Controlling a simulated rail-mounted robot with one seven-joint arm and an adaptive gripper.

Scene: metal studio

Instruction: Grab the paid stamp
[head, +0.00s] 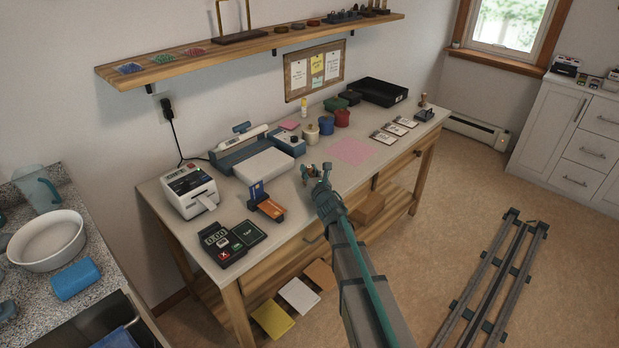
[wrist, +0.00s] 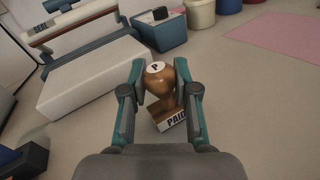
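The paid stamp (wrist: 160,88) has a brown wooden handle with a white "P" disc on top and a light block base marked "PAID". In the wrist view it stands on the table between the fingers of my gripper (wrist: 160,68). The fingers are open, one on each side of the handle, with a narrow gap at the left; contact at the right is hard to judge. In the head view my gripper (head: 318,172) is over the table's front part, and the stamp is small and partly hidden beside it.
On the worktable (head: 300,210) a blue-and-white sealer (head: 262,158) stands left of the stamp, with a label printer (head: 190,190) and a card terminal (head: 232,240) farther left. Colored pots (head: 327,125) stand behind. A pink sheet (head: 351,151) lies to the right, with clear surface around it.

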